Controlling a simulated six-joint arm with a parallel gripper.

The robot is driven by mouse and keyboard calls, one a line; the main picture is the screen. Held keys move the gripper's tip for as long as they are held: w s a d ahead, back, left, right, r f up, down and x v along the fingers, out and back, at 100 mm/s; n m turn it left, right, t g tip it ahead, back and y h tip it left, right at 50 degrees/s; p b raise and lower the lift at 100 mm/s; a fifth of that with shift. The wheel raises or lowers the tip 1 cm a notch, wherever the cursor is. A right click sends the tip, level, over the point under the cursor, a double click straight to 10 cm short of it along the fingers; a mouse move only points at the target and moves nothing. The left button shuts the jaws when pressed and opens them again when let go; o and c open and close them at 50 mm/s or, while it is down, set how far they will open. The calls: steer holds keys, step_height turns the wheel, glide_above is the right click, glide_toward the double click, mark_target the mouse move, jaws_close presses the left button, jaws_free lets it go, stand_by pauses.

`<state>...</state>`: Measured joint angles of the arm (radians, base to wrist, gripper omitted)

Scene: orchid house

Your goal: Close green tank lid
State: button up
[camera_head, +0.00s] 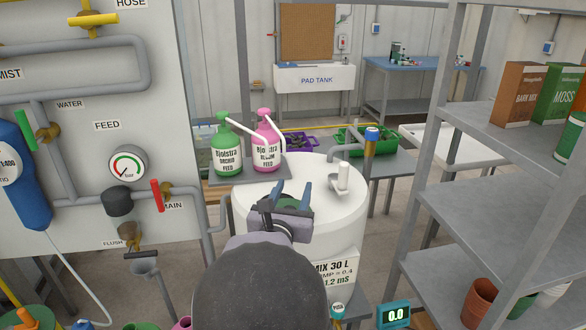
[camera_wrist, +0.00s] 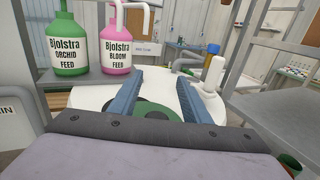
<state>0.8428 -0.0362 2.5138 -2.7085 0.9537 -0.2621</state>
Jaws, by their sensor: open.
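The white mix tank (camera_head: 335,222) stands in the middle of the head view, labelled MIX 30 L. Its top also shows in the wrist view (camera_wrist: 92,97). A green round piece with dark patches, apparently the tank lid (camera_wrist: 165,113), lies on the tank top between and below my fingers in the wrist view. It is largely hidden by my gripper, so I cannot tell how far it is open. My gripper (camera_head: 293,191) is open over the tank top, its two blue fingers apart with nothing held between them. I cannot tell whether a finger touches the lid.
A green bottle (camera_head: 226,150) and a pink pump bottle (camera_head: 266,150) stand on a shelf behind left. A white upright handle with a scoop (camera_head: 343,178) and a blue-capped pipe (camera_head: 371,143) are at the tank's right. A pipe panel (camera_head: 100,100) is left, grey shelving (camera_head: 520,145) right.

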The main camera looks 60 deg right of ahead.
step_height(320, 180, up, 8)
steer(key=shift+f, duration=0.2)
